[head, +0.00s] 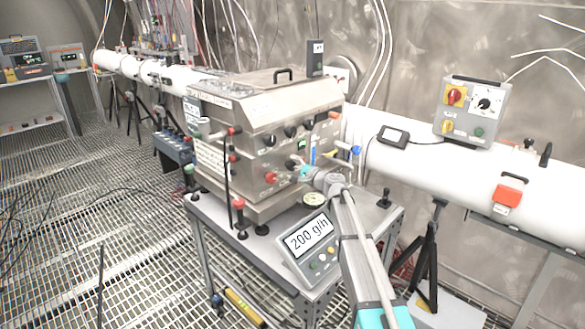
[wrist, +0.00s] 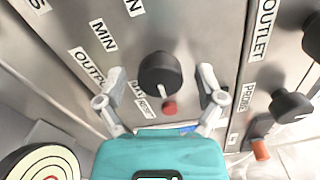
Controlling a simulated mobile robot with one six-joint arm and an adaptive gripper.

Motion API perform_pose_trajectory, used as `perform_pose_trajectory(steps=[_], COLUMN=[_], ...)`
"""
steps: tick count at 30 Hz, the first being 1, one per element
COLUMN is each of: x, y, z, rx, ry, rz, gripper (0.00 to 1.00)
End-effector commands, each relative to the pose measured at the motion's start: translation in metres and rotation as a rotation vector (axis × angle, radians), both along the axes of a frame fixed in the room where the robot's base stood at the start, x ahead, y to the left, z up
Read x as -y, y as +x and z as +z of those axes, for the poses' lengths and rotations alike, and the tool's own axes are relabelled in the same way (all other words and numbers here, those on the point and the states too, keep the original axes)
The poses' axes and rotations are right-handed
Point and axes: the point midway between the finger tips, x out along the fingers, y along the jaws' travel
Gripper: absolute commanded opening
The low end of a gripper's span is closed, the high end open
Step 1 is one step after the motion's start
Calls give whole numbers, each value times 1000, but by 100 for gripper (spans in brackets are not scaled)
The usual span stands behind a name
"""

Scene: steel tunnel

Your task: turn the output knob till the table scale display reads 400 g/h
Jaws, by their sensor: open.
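The table scale (head: 308,240) stands on the steel table in front of the steel box, and its display reads 200 g/h. In the wrist view a round black knob (wrist: 158,72) with a white pointer line sits on the box's steel face, beside labels reading OUTPU, partly cut off, and MIN. The pointer line points down in that view. My gripper (wrist: 156,90) is open, with one finger on each side of the knob and visible gaps to it. In the head view my gripper (head: 305,172) is at the box's front face and hides the knob behind it.
A small red button (wrist: 169,108) lies just below the knob. Another black knob (wrist: 291,104) is to the right. The steel box (head: 265,120) carries several other knobs and handles. A control box (head: 468,112) sits on the white pipe (head: 400,150) at right.

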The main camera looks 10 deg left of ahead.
Motion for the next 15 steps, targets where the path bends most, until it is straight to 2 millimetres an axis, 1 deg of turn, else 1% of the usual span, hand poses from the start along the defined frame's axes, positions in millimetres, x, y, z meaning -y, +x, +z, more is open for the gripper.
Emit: perform_pose_trajectory(steps=[8,9,11,15], x=[0,0,0,0], y=[1,1,1,1], z=[0,0,0,0], rx=[0,0,0,0], ry=[0,0,0,0], rz=[-1,-1,-1,-1], gripper=[87,86,74,48])
